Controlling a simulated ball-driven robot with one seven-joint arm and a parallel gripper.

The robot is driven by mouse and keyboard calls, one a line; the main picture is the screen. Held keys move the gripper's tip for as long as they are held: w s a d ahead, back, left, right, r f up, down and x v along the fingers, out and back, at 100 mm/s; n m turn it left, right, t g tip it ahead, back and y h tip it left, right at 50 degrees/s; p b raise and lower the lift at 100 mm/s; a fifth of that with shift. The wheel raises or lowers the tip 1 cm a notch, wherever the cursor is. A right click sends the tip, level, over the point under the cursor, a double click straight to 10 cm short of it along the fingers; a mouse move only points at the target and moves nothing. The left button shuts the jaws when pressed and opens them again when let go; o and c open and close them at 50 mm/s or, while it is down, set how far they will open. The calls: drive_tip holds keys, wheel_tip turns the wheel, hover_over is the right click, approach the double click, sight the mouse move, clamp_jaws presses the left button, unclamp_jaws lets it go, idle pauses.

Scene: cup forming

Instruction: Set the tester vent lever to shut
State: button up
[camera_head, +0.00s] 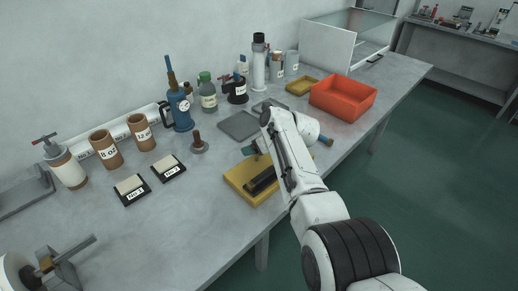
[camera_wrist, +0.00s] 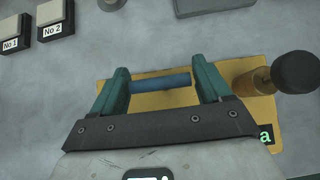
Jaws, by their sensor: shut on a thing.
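A yellow base plate (camera_head: 240,180) lies on the bench under my arm, with a dark block (camera_head: 262,180) on it. In the wrist view the yellow plate (camera_wrist: 150,101) lies beneath my gripper (camera_wrist: 161,82). The green fingers are shut on a blue bar (camera_wrist: 160,83), which spans the space between them. A brass post with a dark round knob (camera_wrist: 297,72) stands at the right. My gripper (camera_head: 252,149) is partly hidden by my arm in the head view. I cannot tell the vent lever's position or its markings.
An orange bin (camera_head: 343,97) and a yellow tray (camera_head: 302,86) stand behind to the right. A blue gauge device (camera_head: 180,110), bottles, brown cups and numbered blocks (camera_head: 168,169) stand to the left and back.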

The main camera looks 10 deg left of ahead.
drive_tip(key=shift+w+a+g+h+b, duration=0.2)
drive_tip(key=shift+g+h+b, duration=0.1)
drive_tip(key=shift+b, duration=0.2)
idle(0.3)
drive_tip(key=o, duration=1.4)
drive_tip(key=shift+s+d+r+p, duration=0.15)
drive_tip(key=shift+r+p, duration=0.2)
drive_tip(key=shift+p, duration=0.25)
drive_tip(key=shift+s+d+r+p, duration=0.1)
drive_tip(key=shift+r+p, duration=0.25)
drive_tip(key=shift+p, duration=0.25)
drive_tip(key=shift+p+v, duration=1.65)
drive_tip(key=shift+v, duration=2.95)
drive_tip(key=shift+f, duration=0.1)
